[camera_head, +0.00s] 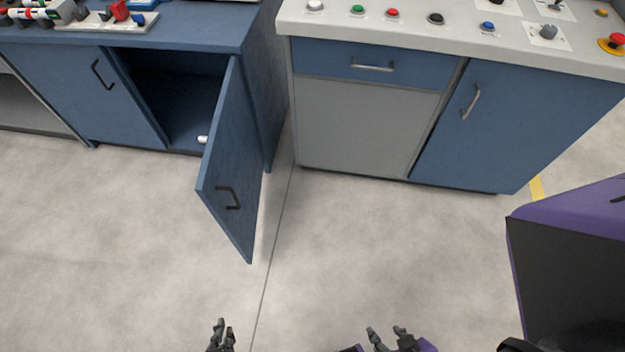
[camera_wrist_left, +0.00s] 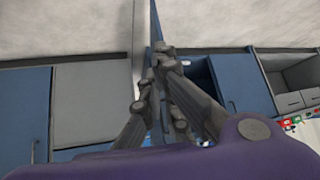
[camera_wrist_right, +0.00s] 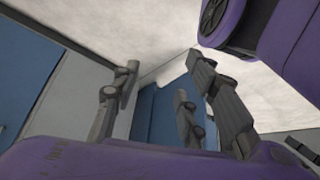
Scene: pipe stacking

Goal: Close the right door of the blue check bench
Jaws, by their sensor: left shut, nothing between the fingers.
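The blue check bench (camera_head: 215,38) stands at the upper left of the head view. Its right door (camera_head: 232,160) is swung wide open toward me, with a dark handle (camera_head: 228,197) on it. Its left door (camera_head: 85,85) is shut. My left gripper (camera_head: 222,332) is shut and empty, at the bottom of the head view, in front of and apart from the open door. In the left wrist view the door (camera_wrist_left: 155,22) shows nearly edge-on behind the fingers. My right gripper (camera_head: 389,333) is open and empty, to the right of the left one.
A small white object (camera_head: 202,139) lies inside the open compartment. A cabinet (camera_head: 350,125) with a grey top, buttons, a drawer and a shut blue door (camera_head: 510,120) stands to the right. Red, green and blue items (camera_head: 115,15) sit on the bench top. The floor (camera_head: 130,240) in front is clear.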

